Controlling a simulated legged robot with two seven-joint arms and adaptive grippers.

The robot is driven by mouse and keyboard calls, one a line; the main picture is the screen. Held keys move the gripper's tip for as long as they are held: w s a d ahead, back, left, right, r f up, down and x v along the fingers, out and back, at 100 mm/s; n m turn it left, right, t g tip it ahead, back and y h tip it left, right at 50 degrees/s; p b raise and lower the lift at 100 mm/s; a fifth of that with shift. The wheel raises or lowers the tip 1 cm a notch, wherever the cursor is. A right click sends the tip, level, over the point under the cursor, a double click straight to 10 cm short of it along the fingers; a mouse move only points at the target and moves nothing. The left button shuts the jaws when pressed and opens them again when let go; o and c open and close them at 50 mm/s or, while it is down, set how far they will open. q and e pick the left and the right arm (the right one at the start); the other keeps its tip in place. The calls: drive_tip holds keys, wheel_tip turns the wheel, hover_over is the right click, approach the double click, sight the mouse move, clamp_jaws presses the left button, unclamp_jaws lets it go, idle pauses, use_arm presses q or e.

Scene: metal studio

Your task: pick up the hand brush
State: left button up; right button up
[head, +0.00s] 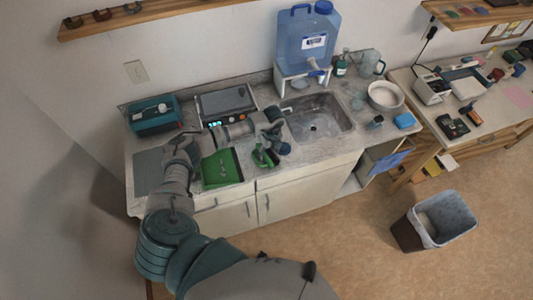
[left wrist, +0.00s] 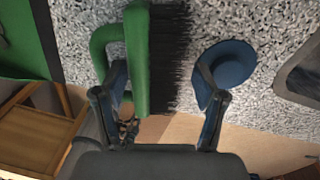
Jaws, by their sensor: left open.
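The hand brush has a green back and looped handle with dark bristles; it lies on the counter near the front edge in the head view (head: 263,157). In the left wrist view the brush (left wrist: 138,60) stretches upward from between the fingers, bristles facing right. My left gripper (head: 272,128) is over the counter just beyond the brush in the head view. In the left wrist view the left gripper (left wrist: 160,88) is open, one finger by the green handle loop, the other right of the bristles. I cannot tell whether a finger touches it. My right gripper is not in view.
A blue round object (left wrist: 231,62) sits close beside the right finger. A green dustpan-like item (head: 221,168) lies left of the brush. The sink (head: 318,120) is to the right, under a blue water jug (head: 308,40). A bin (head: 440,218) stands on the floor.

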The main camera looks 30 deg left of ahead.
sight(268, 152)
use_arm(q)
drive_tip(key=shift+d, duration=0.1)
drive_tip(key=shift+c, duration=0.9)
drive_tip(key=shift+a, duration=0.2)
drive_tip(key=c, duration=0.9)
drive_tip(key=shift+a, duration=0.1)
drive_tip(key=shift+w+r, duration=0.1)
drive_tip(key=shift+r, duration=0.5)
drive_tip(key=shift+s+d+r+b, duration=0.1)
drive_tip(key=shift+r+b, duration=0.2)
drive_tip(key=shift+r, duration=0.25)
drive_tip(key=shift+s+d+r+b, duration=0.1)
drive_tip(key=shift+r+b, duration=0.2)
drive_tip(key=shift+r, duration=0.2)
drive_tip(key=s+d, duration=0.2)
drive_tip(key=s, duration=0.2)
drive_tip(key=s+d+r+b, duration=0.1)
drive_tip(key=s+d, duration=0.2)
drive_tip(key=s, duration=0.2)
drive_tip(key=s+d+b, duration=0.1)
drive_tip(key=s+d, duration=0.1)
drive_tip(key=s, duration=0.2)
drive_tip(key=shift+s+d+r, duration=0.25)
drive_tip(key=shift+s+r, duration=0.1)
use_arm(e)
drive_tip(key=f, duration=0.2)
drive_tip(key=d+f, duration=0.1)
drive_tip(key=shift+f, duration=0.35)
